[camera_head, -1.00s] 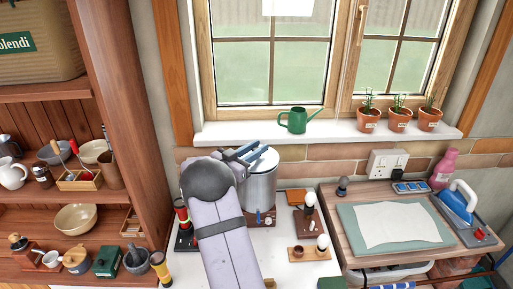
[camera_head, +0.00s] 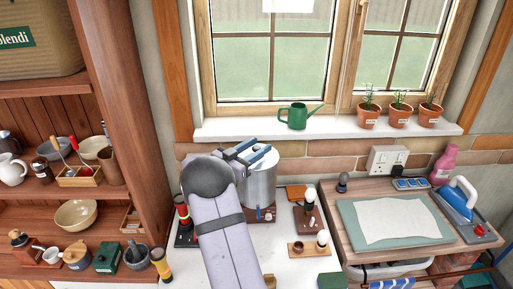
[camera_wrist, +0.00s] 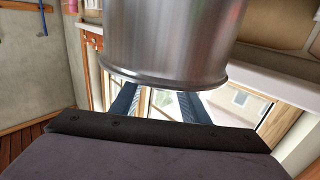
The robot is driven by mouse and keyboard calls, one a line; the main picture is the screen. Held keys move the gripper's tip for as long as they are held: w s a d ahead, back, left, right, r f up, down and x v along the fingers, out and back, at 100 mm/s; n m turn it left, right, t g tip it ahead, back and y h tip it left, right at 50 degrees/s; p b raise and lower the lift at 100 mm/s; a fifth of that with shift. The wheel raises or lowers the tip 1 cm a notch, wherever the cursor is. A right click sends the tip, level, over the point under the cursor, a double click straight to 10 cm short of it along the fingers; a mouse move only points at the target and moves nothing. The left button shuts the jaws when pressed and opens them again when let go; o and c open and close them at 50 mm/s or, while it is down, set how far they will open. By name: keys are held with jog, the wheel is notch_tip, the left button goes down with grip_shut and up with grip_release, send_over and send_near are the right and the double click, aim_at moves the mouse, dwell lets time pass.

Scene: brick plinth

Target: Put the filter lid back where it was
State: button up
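The filter is a tall metal cylinder (camera_head: 262,187) standing on the white counter below the window. Its top is covered by a pale, round, flat surface (camera_head: 266,161), which looks like the lid; its left part is hidden by my gripper. My gripper (camera_head: 247,152) is over the left part of this top, its two blue fingers spread apart, with nothing visible between them. In the wrist view the metal cylinder (camera_wrist: 170,40) fills the upper middle. The fingers (camera_wrist: 158,100) pass behind its rim, so their tips are hidden. I cannot tell whether they touch the lid.
A green watering can (camera_head: 296,117) and several potted plants (camera_head: 400,115) stand on the sill. An ironing table (camera_head: 345,225) is further right; shelves are left.

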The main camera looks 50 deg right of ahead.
jog(key=shift+r+p, duration=0.4)
jog(key=shift+r, duration=0.15)
jog(key=a+b, duration=0.4)
jog(key=a, duration=0.8)
jog(key=shift+f+b, duration=0.15)
jog(key=shift+b, duration=0.15)
